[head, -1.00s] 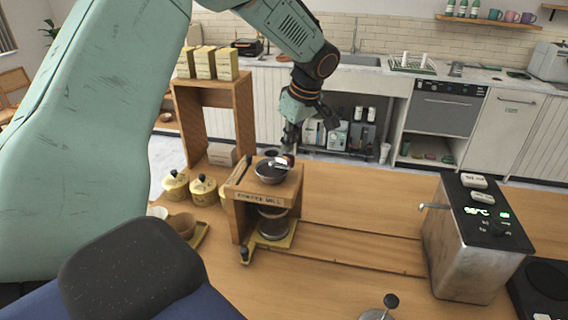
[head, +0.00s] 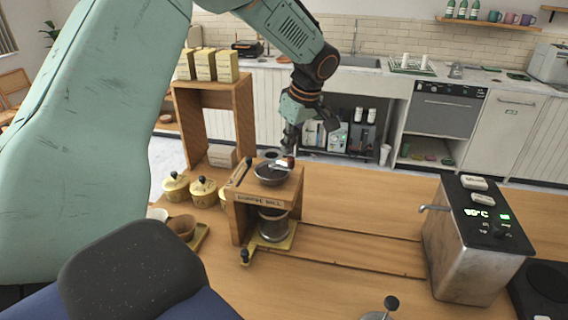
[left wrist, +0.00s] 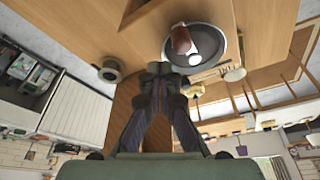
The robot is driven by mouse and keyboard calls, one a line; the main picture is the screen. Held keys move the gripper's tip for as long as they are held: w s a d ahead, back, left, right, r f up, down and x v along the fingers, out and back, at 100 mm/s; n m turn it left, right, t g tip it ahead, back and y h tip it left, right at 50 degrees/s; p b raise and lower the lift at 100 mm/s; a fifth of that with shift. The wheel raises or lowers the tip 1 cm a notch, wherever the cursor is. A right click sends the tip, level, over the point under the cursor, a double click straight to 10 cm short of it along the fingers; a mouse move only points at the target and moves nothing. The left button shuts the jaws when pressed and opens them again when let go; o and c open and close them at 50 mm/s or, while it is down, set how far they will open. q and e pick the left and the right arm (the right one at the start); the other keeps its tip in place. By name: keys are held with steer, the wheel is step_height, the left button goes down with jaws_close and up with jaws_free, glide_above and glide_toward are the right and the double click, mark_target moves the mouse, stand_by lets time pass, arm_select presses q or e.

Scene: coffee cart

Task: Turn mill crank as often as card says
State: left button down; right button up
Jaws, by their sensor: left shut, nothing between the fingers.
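The wooden coffee mill (head: 262,198) stands on the counter, with a dark round bowl (head: 270,177) on top. The crank's brown knob (head: 291,161) is at the bowl's far right side. In the left wrist view the brown knob (left wrist: 181,40) lies over the bowl (left wrist: 207,62). My left gripper (head: 290,146) points down just behind the knob, fingers shut and empty. In the left wrist view its fingertips (left wrist: 162,74) are beside the bowl; whether they touch the knob I cannot tell. I can make out no readable card. My right gripper is not in view.
A metal jar (head: 272,228) sits under the mill. Yellow lidded pots (head: 203,190) and a wooden shelf with yellow boxes (head: 205,64) stand to the left. A metal box machine with a spout (head: 465,255) stands at the right. The counter between is clear.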

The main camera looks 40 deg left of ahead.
arm_select(q)
steer(key=shift+f+b, duration=0.9)
steer(key=shift+f, duration=0.65)
stand_by(0.5)
steer(key=shift+r+p, duration=0.45)
steer(key=shift+r, duration=0.15)
steer(key=shift+r, duration=0.3)
steer(key=shift+r+p, duration=0.1)
steer(key=shift+p, duration=0.2)
